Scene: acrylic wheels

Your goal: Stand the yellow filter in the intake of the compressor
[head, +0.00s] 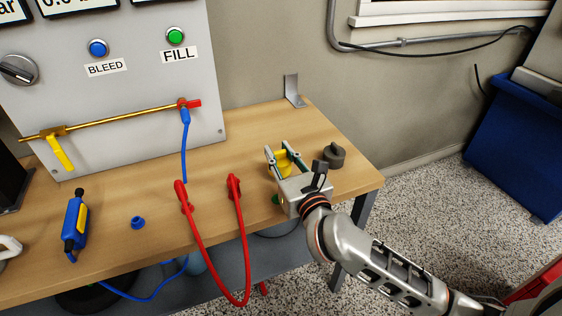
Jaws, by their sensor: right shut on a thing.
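My right gripper (279,152) reaches over the right part of the wooden workbench, its arm coming in from the lower right. It is shut on the yellow filter (283,163), whose yellow surface shows between the fingers. The gripper body hides much of the filter, and I cannot tell whether it touches the bench. A dark grey round part (333,156) sits on the bench just right of the gripper. A small green thing shows under the gripper's left side, mostly hidden. I cannot clearly identify the compressor or its intake. My left gripper is not in view.
A red hose (245,240) loops over the bench's front edge, left of the gripper. A blue and yellow tool (75,225) and a small blue part (137,222) lie farther left. A grey panel (130,75) and a metal bracket (292,90) stand behind.

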